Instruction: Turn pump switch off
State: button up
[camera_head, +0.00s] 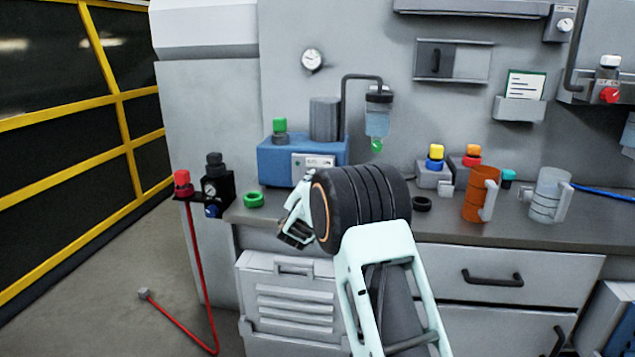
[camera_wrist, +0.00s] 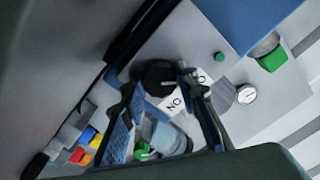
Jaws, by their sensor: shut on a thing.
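The pump is a blue box (camera_head: 275,163) on the bench with a pale front panel (camera_head: 300,162). In the wrist view its switch is a dark round knob (camera_wrist: 158,77) on a grey panel, beside a white label (camera_wrist: 176,103) that appears upside down and reads ON. My gripper (camera_wrist: 160,88) is shut on the switch, with one finger on each side of it. In the head view my wrist and arm hide the switch and most of the fingers.
A green ring (camera_head: 254,200) lies left of my gripper on the bench. A black regulator (camera_head: 218,187) and a red button (camera_head: 183,180) are further left. An orange cup (camera_head: 480,195) and a clear jug (camera_head: 548,195) stand right. A clear bottle (camera_head: 377,118) hangs behind.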

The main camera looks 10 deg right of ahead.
jog(key=o, duration=1.1)
jog(key=shift+o, duration=0.2)
jog(key=v, duration=1.2)
jog(key=shift+r, duration=0.15)
